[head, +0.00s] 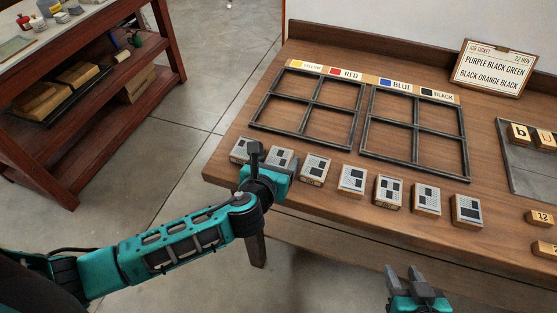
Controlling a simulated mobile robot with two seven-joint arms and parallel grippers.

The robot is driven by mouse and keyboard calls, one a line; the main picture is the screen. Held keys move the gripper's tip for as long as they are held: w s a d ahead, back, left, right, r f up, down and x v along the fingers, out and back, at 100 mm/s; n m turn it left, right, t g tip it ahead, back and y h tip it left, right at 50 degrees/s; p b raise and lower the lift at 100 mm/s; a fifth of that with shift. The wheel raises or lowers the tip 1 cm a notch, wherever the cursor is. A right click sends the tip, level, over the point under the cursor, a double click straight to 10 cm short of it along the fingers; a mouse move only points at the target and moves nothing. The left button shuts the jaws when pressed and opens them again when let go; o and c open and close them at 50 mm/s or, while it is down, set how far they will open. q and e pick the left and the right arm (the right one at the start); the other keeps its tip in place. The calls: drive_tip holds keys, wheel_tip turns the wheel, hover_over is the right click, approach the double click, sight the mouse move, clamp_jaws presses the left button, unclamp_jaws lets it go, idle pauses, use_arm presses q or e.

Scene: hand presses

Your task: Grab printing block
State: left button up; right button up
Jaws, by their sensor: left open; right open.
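A row of several printing blocks runs along the front of the table, each with a pale face and black squares. The leftmost block (241,149) and the one beside it (281,158) are partly hidden by my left gripper (257,150). My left gripper is open, over the front left table edge; I cannot tell whether it touches a block. Other blocks (314,169), (352,179), (388,191), (427,199) and the rightmost block (467,211) stand clear. My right gripper (416,274) is open and empty, in front of the table at the bottom.
Two dark four-cell frames (357,117) lie behind the blocks under a colour label strip (372,79). A job ticket (494,69) stands at the back right. A grey tray (521,175) with letter blocks is at the right. A shelf unit (119,92) stands at the left.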

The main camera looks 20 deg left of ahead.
use_arm(q)
drive_tip(key=c, duration=0.7)
drive_tip(key=shift+c, duration=0.4)
drive_tip(key=shift+r, duration=0.2)
